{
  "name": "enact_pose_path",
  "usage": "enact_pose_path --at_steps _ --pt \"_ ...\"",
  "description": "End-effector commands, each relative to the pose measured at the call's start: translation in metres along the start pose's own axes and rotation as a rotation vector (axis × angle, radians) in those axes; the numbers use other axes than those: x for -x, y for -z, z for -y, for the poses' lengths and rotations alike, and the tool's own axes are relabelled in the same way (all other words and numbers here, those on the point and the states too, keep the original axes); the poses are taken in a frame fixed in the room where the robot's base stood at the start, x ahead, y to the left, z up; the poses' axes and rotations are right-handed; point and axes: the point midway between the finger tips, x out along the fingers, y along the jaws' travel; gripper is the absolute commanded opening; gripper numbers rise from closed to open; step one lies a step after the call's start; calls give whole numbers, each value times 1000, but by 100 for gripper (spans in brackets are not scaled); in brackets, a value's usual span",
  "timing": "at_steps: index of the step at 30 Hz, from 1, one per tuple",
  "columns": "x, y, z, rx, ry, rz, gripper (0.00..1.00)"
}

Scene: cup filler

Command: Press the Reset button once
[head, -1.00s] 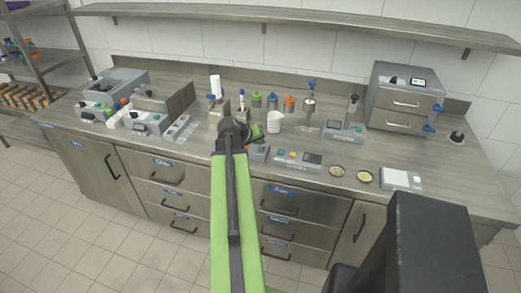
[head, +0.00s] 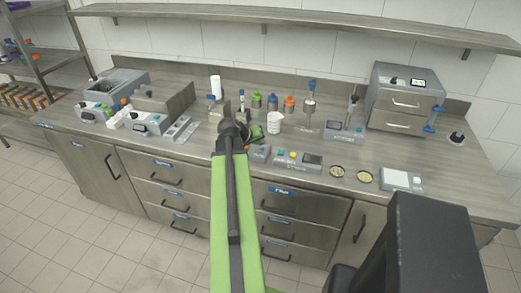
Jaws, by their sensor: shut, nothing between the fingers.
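A low grey control box (head: 298,161) with small coloured buttons and a dark display sits near the front edge of the bench, right of my arm. A teal button (head: 281,154) and a yellow button (head: 293,155) show on it. The lettering is too small to read, so I cannot tell which button is Reset. My gripper (head: 258,132) is shut and empty, behind and left of this box and partly hidden by my arm. I cannot see it touching anything. A smaller grey box (head: 258,153) with a button stands just left of the control box, beside my arm.
A white cup (head: 274,122) stands just right of my gripper. Green and orange jars (head: 289,103) stand behind it. A device with a display (head: 345,133), two round dishes (head: 337,171) and a scale (head: 402,179) are to the right. Open bench lies between the cup and control box.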

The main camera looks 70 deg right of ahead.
Motion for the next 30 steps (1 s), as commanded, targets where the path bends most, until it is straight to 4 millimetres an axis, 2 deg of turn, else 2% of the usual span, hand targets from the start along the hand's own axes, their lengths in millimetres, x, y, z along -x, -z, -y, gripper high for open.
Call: enact_pose_path --at_steps 30 --pt "-6 -4 5 0 0 0 0"
